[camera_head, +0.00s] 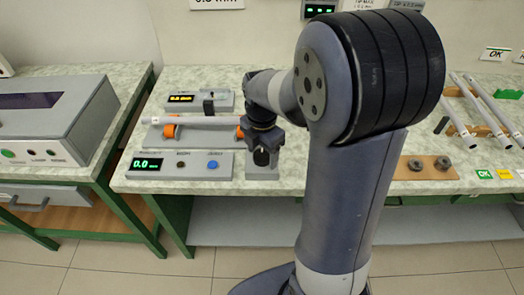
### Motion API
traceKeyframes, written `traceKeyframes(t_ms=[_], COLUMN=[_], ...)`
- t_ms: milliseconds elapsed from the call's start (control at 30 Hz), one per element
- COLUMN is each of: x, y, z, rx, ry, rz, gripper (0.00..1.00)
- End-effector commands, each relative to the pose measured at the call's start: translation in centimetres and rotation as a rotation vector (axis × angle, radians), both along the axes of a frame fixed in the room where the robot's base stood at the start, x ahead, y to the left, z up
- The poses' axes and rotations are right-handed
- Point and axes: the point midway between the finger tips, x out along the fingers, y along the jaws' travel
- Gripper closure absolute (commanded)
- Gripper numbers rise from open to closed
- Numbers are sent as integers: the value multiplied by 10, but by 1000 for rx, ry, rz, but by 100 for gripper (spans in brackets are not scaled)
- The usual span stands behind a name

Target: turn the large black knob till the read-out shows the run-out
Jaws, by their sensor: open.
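The large black knob (261,157) is on the front of a grey housing (263,172) at the right end of the measuring rig. My gripper (262,147) points down just above and around the knob and is open; its fingers are dark and small here, so I cannot tell whether they touch the knob. The green read-out (147,164) on the front panel shows 0.0. A grey rod (205,120) lies across orange rollers (170,131) behind the panel, its right end near my wrist.
The panel also has a dark button (180,164) and a blue button (212,165). A second unit with a yellow display (181,98) stands behind the rod. A grey machine (52,125) is on the left bench. Several rods (461,112) and a brown board (425,167) lie at right.

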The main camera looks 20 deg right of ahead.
Motion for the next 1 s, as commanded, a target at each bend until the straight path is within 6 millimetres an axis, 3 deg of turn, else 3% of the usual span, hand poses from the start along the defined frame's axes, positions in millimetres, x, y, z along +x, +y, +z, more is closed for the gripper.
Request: traceKeyframes(t_ms=[567, 1000], x=[0, 0], y=[0, 0], z=[0, 1], rx=[0, 0], ry=[0, 1], rz=[0, -93], gripper=[78, 79])
